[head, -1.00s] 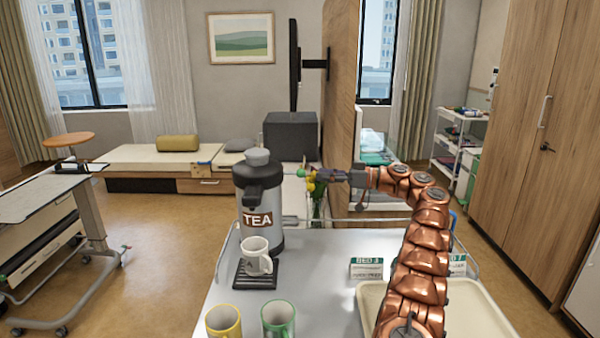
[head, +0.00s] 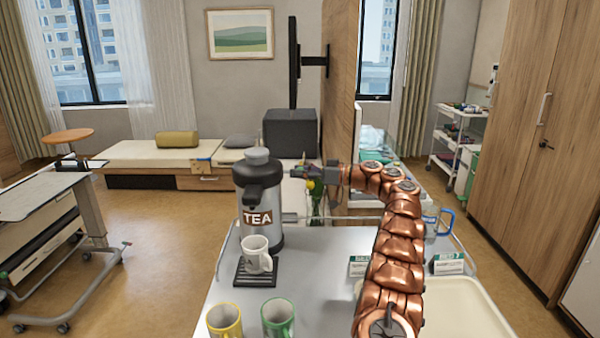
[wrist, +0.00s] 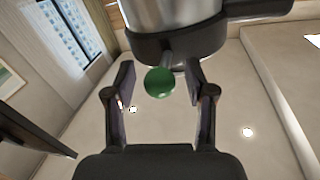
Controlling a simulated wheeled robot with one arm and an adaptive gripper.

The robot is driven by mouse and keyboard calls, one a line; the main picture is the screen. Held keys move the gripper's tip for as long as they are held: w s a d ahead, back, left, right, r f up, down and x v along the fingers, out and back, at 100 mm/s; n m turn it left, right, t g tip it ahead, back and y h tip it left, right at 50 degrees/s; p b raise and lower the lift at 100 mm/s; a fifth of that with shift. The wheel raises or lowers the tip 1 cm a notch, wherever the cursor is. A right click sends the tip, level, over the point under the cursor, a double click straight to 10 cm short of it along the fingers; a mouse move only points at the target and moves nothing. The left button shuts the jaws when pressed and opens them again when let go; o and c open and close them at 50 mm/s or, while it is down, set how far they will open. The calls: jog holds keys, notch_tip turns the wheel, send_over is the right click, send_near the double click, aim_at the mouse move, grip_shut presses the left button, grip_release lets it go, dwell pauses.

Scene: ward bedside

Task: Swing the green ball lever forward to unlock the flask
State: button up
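The flask (head: 262,232), silver with a black top and a TEA label, stands upright on the cart. Its green ball lever (wrist: 160,83) shows in the wrist view on a short stem from the dark collar (wrist: 180,42). My gripper (head: 297,171) is at the right side of the flask's top in the head view. In the wrist view my gripper (wrist: 159,68) is open, one finger on each side of the ball, with visible gaps. I cannot make out the ball in the head view.
A white mug (head: 255,254) stands on a black drip tray (head: 242,279) before the flask. A yellow mug (head: 224,322) and a green mug (head: 277,319) are nearer. A vase with flowers (head: 316,205) is behind, below my gripper. A cream tray (head: 460,300) lies right.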

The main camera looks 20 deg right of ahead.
grip_shut()
dwell(0.3)
